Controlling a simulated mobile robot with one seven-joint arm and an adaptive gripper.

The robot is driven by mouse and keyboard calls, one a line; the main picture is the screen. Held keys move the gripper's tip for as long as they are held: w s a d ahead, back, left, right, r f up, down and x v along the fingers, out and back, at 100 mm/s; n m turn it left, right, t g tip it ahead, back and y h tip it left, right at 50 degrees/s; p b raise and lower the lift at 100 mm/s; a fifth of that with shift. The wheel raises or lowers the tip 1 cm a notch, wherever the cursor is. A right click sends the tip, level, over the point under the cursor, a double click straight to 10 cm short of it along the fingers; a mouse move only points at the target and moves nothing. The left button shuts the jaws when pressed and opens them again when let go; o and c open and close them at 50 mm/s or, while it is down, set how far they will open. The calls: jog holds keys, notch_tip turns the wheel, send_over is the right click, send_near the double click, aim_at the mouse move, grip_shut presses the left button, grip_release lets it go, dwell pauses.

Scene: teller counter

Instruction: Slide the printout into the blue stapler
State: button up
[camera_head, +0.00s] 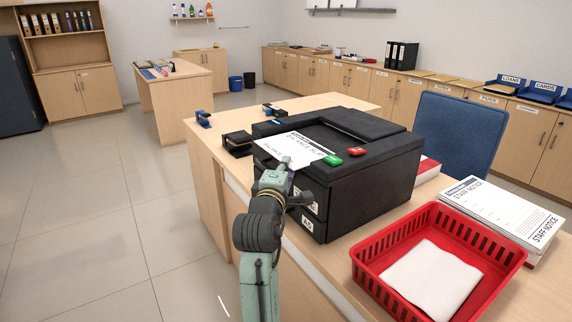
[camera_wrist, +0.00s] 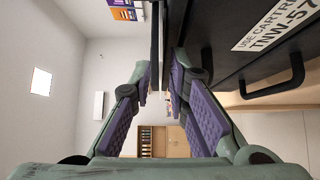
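The printout (camera_head: 293,147), a white sheet headed "BALANCE SLIP", lies on top of the black printer (camera_head: 372,185), its near-left edge jutting toward my gripper. My gripper (camera_head: 284,163) is at that edge. In the wrist view, my gripper (camera_wrist: 160,85) is open, with a gap between its purple finger pads. A thin sheet edge, seen edge-on, runs down between the fingertips; I cannot tell whether either pad touches it. A small blue stapler-like thing (camera_head: 203,119) stands at the counter's far left corner. Another, dark with some blue (camera_head: 271,109), stands behind the printer.
A black device (camera_head: 237,143) stands left of the printer. A green button (camera_head: 332,160) and a red button (camera_head: 357,151) are on the printer's top. A red basket (camera_head: 367,271) holding white paper and a stack of staff notices (camera_head: 503,212) are at right. A blue chair (camera_head: 459,133) stands behind.

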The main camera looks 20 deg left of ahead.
jog(key=shift+w, duration=0.15)
grip_shut()
dwell(0.4)
dwell(0.6)
notch_tip(320, 180, up, 2)
jog(key=shift+r+p, duration=0.25)
jog(key=shift+p, duration=1)
jog(key=s+d+r+p, duration=0.1)
jog(key=s+r+p, duration=0.1)
jog(key=s, duration=0.5)
jog(key=s+r+p, duration=0.3)
jog(key=s, duration=0.4)
jog(key=shift+d, duration=0.35)
jog(key=shift+f, duration=0.1)
